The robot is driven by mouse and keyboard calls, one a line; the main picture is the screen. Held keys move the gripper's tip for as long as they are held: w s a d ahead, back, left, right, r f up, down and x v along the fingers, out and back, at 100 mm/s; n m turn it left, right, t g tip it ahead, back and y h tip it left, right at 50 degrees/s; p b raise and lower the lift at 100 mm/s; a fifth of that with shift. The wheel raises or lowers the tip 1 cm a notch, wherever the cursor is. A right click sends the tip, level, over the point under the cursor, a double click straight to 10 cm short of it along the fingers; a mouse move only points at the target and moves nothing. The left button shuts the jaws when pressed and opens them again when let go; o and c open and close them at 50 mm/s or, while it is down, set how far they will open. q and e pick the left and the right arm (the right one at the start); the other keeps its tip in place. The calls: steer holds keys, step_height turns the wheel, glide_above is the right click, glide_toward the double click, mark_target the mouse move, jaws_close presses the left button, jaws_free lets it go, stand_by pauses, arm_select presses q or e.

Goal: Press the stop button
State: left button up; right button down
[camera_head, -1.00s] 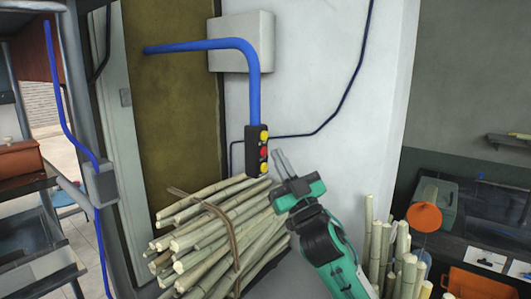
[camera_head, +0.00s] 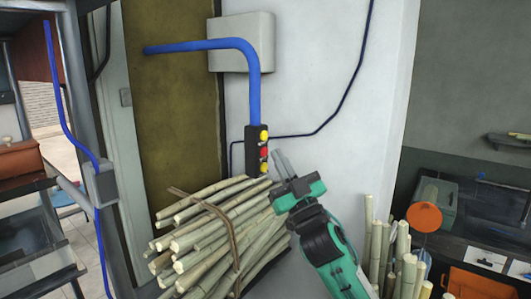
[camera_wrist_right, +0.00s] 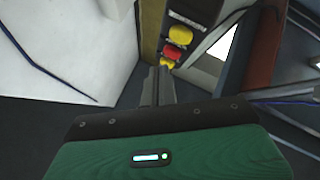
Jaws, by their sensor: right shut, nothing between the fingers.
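A dark button box (camera_head: 250,148) hangs at the end of a thick blue conduit by the wall. It carries a yellow button on top, a red button (camera_head: 264,152) in the middle and a yellow one below. In the right wrist view the red button (camera_wrist_right: 171,51) sits between two yellow buttons. My right gripper (camera_head: 278,158) is shut and empty, its fingertips just right of the box in the head view. In the right wrist view the fingertips (camera_wrist_right: 159,70) lie just below the red button in the picture; contact cannot be told. My left gripper is not in view.
A tied bundle of cane stalks (camera_head: 215,232) lies below the button box. More stalks (camera_head: 385,250) stand upright at the lower right. A blue conduit (camera_head: 253,80) and a grey wall box (camera_head: 241,42) are above. A dark bench with an orange disc (camera_head: 424,217) is at right.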

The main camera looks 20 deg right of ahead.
steer(key=shift+w, duration=0.1)
steer(key=shift+w+a, duration=0.25)
steer(key=shift+w, duration=0.05)
steer(key=shift+w+a, duration=0.2)
steer(key=shift+w, duration=0.15)
stand_by(0.8)
steer(key=shift+s+d, duration=0.1)
steer(key=shift+s, duration=0.05)
steer(key=shift+s+d, duration=0.35)
steer(key=shift+s, duration=0.25)
steer(key=shift+s+d, duration=0.4)
steer(key=shift+s, duration=0.3)
steer(key=shift+s+d, duration=0.45)
steer(key=shift+s, duration=0.3)
steer(key=shift+s+d, duration=0.4)
steer(key=shift+s, duration=0.3)
steer(key=shift+f, duration=0.1)
